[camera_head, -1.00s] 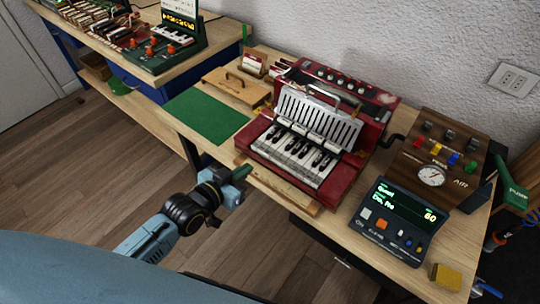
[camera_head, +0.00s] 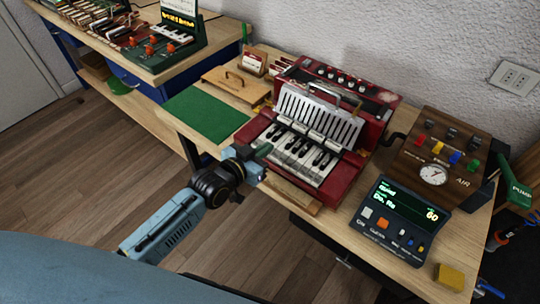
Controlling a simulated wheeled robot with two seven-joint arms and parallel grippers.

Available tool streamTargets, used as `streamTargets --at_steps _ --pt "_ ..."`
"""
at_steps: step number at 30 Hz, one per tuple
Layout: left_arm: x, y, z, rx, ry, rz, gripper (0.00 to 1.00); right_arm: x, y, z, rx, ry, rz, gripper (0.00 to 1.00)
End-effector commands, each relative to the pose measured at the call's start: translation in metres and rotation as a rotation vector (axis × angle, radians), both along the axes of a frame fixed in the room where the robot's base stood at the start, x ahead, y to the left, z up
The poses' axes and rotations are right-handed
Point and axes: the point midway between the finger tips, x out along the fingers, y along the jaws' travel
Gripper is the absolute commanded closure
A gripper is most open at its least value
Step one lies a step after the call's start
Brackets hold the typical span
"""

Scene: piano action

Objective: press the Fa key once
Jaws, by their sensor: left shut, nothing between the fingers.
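The red keyboard instrument (camera_head: 338,185) stands on the wooden table in the head view, its white and black keys (camera_head: 302,155) facing me. My left gripper (camera_head: 262,152) is shut and empty, with its green-tipped fingers at the left end of the keys. I cannot tell whether the tips touch a key or hover above it. The gripper hides part of the leftmost keys and the instrument's front left corner. No note names are readable on the keys, so the Fa key cannot be told by a label. My right gripper is not in view.
A dark console with a lit green display (camera_head: 403,208) stands right of the instrument, and a wooden box with a gauge (camera_head: 432,175) behind it. A yellow block (camera_head: 450,277) lies at the near right. A green mat (camera_head: 206,113) lies flat at left.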

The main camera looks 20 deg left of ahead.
Motion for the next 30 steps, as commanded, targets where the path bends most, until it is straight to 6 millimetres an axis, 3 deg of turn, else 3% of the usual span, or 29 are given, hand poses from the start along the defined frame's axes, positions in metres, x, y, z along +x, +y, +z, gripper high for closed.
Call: streamTargets --at_steps 4,6,12,25,30 --pt "0.028 -0.01 -0.007 -0.002 -0.001 -0.001 1.0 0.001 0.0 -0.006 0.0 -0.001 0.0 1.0" --pt "0.024 -0.009 -0.024 0.002 0.005 0.0 1.0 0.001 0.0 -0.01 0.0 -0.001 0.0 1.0" --pt "0.024 -0.009 -0.043 0.0 0.001 -0.001 1.0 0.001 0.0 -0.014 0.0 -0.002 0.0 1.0" --pt "0.023 -0.009 -0.047 0.0 0.001 0.0 1.0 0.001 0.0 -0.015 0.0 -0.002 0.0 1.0" --pt "0.023 -0.008 -0.058 0.002 -0.001 0.0 1.0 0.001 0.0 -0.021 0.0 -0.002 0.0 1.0"
